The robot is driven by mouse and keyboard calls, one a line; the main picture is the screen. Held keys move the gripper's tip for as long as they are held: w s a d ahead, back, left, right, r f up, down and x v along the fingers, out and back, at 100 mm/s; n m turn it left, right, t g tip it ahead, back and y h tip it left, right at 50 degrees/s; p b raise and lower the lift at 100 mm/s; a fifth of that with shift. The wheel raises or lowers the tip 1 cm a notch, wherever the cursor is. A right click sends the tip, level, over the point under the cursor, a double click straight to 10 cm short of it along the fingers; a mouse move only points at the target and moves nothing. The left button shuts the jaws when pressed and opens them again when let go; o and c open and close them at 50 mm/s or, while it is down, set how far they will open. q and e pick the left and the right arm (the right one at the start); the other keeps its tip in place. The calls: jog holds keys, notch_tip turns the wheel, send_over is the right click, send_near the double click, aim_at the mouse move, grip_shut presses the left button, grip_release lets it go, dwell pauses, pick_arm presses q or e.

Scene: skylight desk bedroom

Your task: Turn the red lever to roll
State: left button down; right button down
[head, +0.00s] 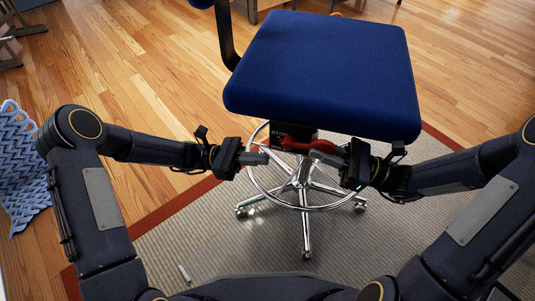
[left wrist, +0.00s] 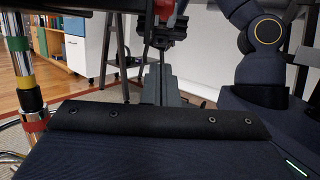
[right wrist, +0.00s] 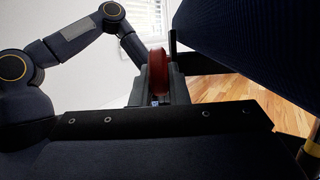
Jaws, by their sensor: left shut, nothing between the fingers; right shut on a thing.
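A red lever (head: 314,148) sticks out under the seat of a blue office chair (head: 325,70). A dark box marked STOP (head: 279,133) is beside it under the seat. My right gripper (head: 343,157) is shut on the lever from the right. In the right wrist view the lever (right wrist: 157,76) stands upright at the fingers, with the seat underside to the right. My left gripper (head: 266,158) is shut and empty, just left of the lever and below the STOP box. Whether it touches anything is not clear. The lever's pivot is partly hidden.
The chair stands on a chrome five-star base with a foot ring (head: 252,180) and casters, on a grey mat (head: 190,236) edged in red. A blue knitted throw (head: 22,170) lies at the left. Wooden floor (head: 130,60) is open behind and left of the chair.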

pick_arm(q)
jog(key=s+d+r, duration=0.2)
jog(key=d+r, duration=0.3)
jog(key=d, duration=0.4)
jog(key=shift+s+d+r, duration=0.15)
jog(key=shift+s+d, duration=0.1)
jog(key=shift+s, duration=0.05)
